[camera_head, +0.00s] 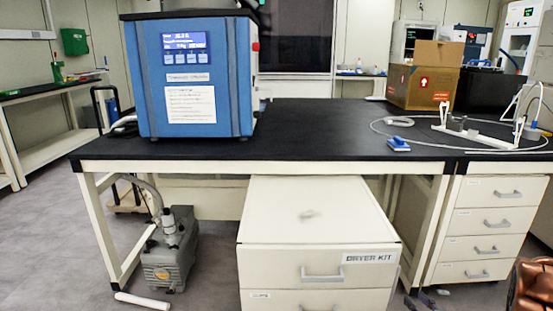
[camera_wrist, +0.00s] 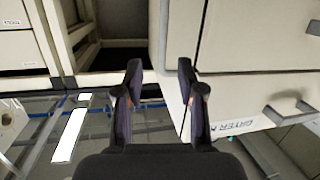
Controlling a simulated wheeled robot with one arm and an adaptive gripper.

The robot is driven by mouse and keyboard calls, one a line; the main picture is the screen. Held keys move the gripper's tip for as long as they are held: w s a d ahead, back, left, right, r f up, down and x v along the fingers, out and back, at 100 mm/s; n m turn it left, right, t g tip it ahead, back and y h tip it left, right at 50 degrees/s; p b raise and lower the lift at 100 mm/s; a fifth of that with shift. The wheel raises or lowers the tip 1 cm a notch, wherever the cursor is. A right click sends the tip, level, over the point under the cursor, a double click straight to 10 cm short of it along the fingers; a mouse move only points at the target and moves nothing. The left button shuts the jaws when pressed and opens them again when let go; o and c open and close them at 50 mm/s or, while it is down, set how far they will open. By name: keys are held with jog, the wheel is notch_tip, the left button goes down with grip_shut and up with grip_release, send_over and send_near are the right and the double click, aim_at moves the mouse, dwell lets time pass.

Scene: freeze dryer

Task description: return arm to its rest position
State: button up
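My gripper (camera_wrist: 160,72) shows in the wrist view with its two dark fingers apart and nothing between them. It is open and empty. The drawer unit labelled DRYER KIT (camera_wrist: 245,45) lies beyond the fingers and to their right in that view. In the head view, two small dark tips (camera_head: 425,298) show low down, just right of the drawer unit, and may be my fingertips. The rest of my gripper is out of that frame. A brown rounded part at the lower right edge cannot be made out clearly.
The DRYER KIT drawer unit (camera_head: 320,220) stands shut in front of the black-topped bench (camera_head: 310,130). The blue freeze dryer (camera_head: 190,75) and a cardboard box (camera_head: 425,75) are on the bench. A pump (camera_head: 170,255) sits on the floor at left. White drawers (camera_head: 490,225) stand at right.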

jog(key=s+a+r+m+g+h+p, duration=0.1)
jog(key=s+r+g+h+p, duration=0.3)
jog(key=r+p, duration=0.6)
jog(key=s+a+r+g+h+p, duration=0.15)
jog(key=r+g+p, duration=0.4)
jog(key=r, duration=0.95)
jog(key=s+a+r+g+y+p, duration=0.1)
jog(key=s+a+r+g+p, duration=0.3)
jog(key=s+a+r+p, duration=0.3)
jog(key=s+a+r+m+g+y+p, duration=0.1)
jog(key=s+a+r+g+p, duration=0.3)
jog(key=s+a+r, duration=1.1)
jog(key=s+y+p, duration=0.1)
jog(key=s+p, duration=0.2)
jog(key=s, duration=0.5)
jog(key=shift+a+r+m+p, duration=0.15)
jog(key=shift+r+m+p, duration=0.15)
jog(key=shift+r+p, duration=0.1)
